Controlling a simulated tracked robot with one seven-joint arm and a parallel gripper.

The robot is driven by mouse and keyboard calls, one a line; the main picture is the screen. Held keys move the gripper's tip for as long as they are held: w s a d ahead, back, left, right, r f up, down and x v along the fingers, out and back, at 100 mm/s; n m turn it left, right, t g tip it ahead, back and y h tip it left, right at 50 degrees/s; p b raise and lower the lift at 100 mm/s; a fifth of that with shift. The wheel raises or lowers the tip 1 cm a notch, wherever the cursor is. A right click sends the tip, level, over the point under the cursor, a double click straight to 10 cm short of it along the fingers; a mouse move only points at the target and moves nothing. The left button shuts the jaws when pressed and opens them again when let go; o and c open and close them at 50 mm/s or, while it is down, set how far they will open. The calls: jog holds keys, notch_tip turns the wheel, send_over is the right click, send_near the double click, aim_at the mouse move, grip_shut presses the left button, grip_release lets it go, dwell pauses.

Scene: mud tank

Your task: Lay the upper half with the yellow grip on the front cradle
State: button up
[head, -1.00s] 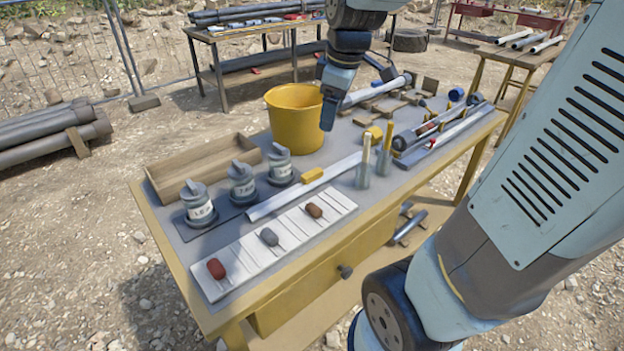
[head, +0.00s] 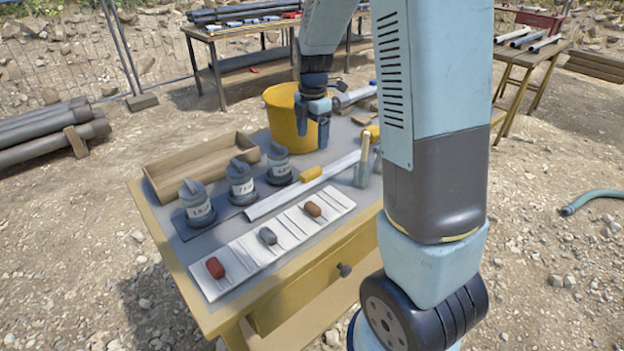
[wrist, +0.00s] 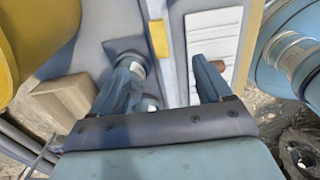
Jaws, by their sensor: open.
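The long pale upper half (head: 268,204) lies on the table, with its yellow grip (head: 311,173) on top. In the wrist view the half (wrist: 178,75) and the yellow grip (wrist: 157,38) show below and ahead, between my fingers' lines. My gripper (head: 312,127) is open and empty, fingers pointing down. It hangs above the table in front of the yellow bucket, apart from the half; its fingers also show in the wrist view (wrist: 163,62). I cannot make out the front cradle; my arm hides the table's right part.
A yellow bucket (head: 283,112) stands close behind my gripper. Several lidded grey pots (head: 241,184) stand left of the half, before a wooden tray (head: 200,165). A white board (head: 238,262) with coloured lumps lies in front. A pale-handled tool (head: 364,155) stands in a holder at right.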

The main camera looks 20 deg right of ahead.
aim_at(311, 171)
notch_tip(311, 171, down, 9)
jog(key=shift+r, duration=0.2)
jog(key=shift+a+f, duration=0.15)
jog(key=shift+f, duration=1.15)
jog(key=shift+a+f, duration=0.1)
jog(key=shift+f, duration=1.2)
jog(key=shift+c, duration=0.3)
jog(key=shift+w, duration=0.1)
grip_shut()
jog(key=shift+r, duration=0.1)
